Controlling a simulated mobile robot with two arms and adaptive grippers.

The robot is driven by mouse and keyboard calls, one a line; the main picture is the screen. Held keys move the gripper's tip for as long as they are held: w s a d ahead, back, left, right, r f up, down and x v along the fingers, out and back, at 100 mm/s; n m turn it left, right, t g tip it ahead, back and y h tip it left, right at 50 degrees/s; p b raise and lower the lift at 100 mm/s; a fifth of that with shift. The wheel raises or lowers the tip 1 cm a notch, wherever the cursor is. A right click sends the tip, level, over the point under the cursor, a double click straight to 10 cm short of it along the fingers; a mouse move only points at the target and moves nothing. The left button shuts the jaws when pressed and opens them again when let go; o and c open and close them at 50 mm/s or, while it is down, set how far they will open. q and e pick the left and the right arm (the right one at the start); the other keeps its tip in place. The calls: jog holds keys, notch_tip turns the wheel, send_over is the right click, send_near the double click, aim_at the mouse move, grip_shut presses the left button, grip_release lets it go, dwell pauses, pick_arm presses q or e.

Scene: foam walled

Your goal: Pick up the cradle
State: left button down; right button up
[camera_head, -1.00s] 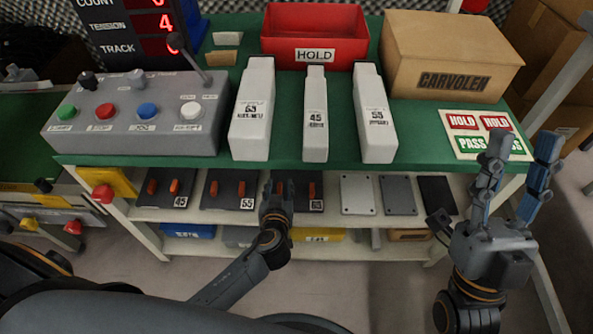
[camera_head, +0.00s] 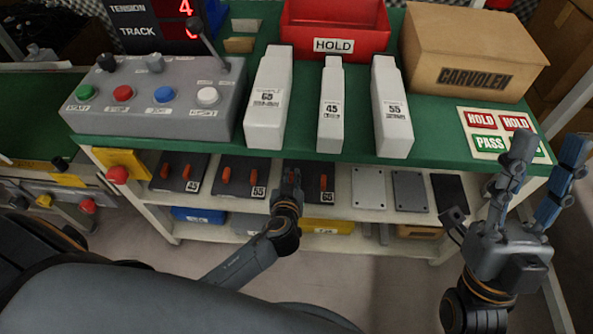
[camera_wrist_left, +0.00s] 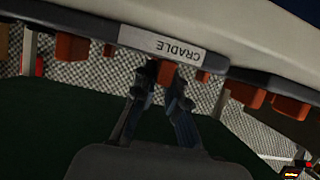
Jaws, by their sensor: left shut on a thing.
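Three dark cradles with orange handles lie on the upper shelf below the green top: one marked 45 (camera_head: 180,172), one marked 55 (camera_head: 243,177) and one marked 65 (camera_head: 313,172). My left gripper (camera_head: 290,178) is at the 65 cradle and covers part of it. In the left wrist view, my left gripper (camera_wrist_left: 165,78) is shut on an orange handle (camera_wrist_left: 166,73) below an upside-down CRADLE label (camera_wrist_left: 162,45). Other orange handles (camera_wrist_left: 280,104) show to both sides. My right gripper (camera_head: 547,146) is open and empty at the right, fingers pointing up.
Flat plates (camera_head: 368,188) lie on the shelf right of the cradles. The green bench top (camera_head: 430,135) above carries a grey control box (camera_head: 160,110), three white blocks, a red HOLD bin (camera_head: 335,25) and a carton (camera_head: 470,55). Bins stand on the lower shelf.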

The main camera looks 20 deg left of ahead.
pick_arm(q)
notch_tip(320, 180, up, 3)
jog(key=shift+r+p, duration=0.2)
jog(key=shift+p, duration=0.7)
jog(key=s+r+p, duration=0.2)
jog(key=s+r, duration=0.1)
jog(key=shift+r, duration=0.3)
pick_arm(e)
jog(key=w+f+g+h, duration=0.3)
jog(key=w+f+g, duration=0.6)
jog(key=f, duration=0.1)
pick_arm(q)
jog(key=s+r+p, duration=0.2)
jog(key=s+r, duration=0.4)
jog(key=s, duration=0.5)
jog(key=shift+a, duration=0.25)
pick_arm(e)
notch_tip(320, 180, down, 12)
jog(key=s+d+g+h, duration=0.1)
jog(key=s+g+h, duration=0.1)
jog(key=g, duration=0.4)
jog(key=shift+d+g+h, duration=0.2)
jog(key=shift+g+h, duration=0.1)
jog(key=shift+g, duration=0.1)
